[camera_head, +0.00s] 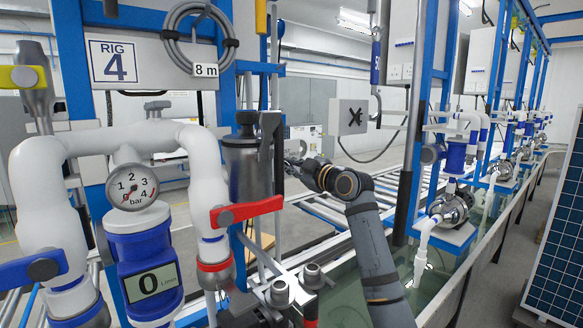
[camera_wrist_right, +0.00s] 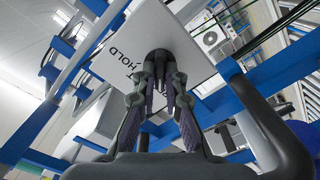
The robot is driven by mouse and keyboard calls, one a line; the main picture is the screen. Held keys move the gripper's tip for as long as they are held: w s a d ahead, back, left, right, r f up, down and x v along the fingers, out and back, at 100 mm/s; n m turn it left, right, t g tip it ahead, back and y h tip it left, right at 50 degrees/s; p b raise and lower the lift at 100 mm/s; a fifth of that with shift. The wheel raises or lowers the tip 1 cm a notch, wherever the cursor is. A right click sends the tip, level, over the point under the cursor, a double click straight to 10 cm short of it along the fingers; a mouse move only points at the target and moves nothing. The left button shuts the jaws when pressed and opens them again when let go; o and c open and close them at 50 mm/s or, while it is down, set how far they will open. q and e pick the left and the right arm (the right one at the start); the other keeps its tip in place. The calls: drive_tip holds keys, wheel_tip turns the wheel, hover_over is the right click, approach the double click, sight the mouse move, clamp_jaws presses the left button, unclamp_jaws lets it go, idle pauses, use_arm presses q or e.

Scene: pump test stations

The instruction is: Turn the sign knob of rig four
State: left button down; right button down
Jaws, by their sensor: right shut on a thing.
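The sign of rig four shows in the right wrist view as a white plate (camera_wrist_right: 196,65) with dark lettering that includes "HOLD". A dark knob (camera_wrist_right: 160,54) sits on the plate. My right gripper (camera_wrist_right: 162,80) is shut on this knob, its fingers on either side of it. In the head view my right gripper (camera_head: 297,168) reaches left behind rig four's grey cylinder (camera_head: 247,168); its fingertips are small and partly hidden there. I cannot make out the knob in the head view. My left gripper is not in view.
Rig four's number plate (camera_head: 114,61), white pipes, pressure gauge (camera_head: 132,187) and red lever (camera_head: 246,211) stand left of my right arm. A grey box with a black knob (camera_head: 355,117) hangs further back. A water trough (camera_head: 450,285) runs along the right.

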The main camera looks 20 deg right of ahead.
idle(0.4)
drive_tip(key=c, duration=1.4)
unclamp_jaws()
drive_tip(key=shift+w, duration=0.1)
drive_tip(key=shift+v, duration=6.05)
